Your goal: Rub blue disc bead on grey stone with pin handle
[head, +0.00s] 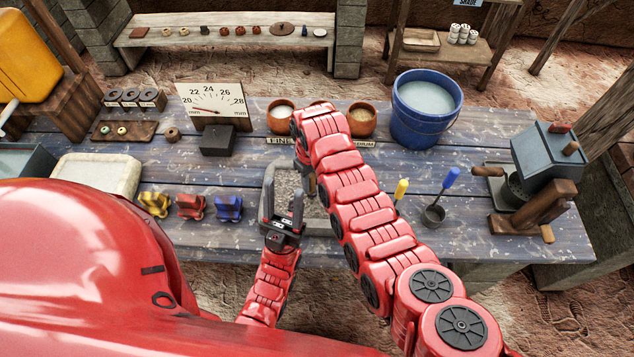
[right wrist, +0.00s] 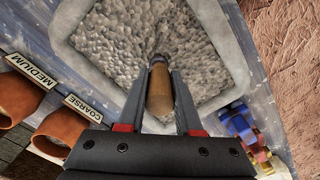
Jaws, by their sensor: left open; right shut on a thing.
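The grey stone (head: 318,228) lies at the front middle of the table, with a rough grey face and a paler rim; it fills the top of the right wrist view (right wrist: 118,40). My right gripper (right wrist: 160,84) is shut on the brown wooden pin handle (right wrist: 159,95). A dark bluish disc, seemingly the blue disc bead (right wrist: 158,59), is at the handle's far end, over the stone's rough face. Whether it touches the stone I cannot tell. In the head view my right arm mostly hides this gripper. My left gripper (head: 283,203) is open and empty over the stone's left part.
Yellow, red and blue small pieces (head: 190,206) stand left of the stone. Bowls (head: 362,120), a dial gauge (head: 212,100) and a blue bucket (head: 427,110) stand behind.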

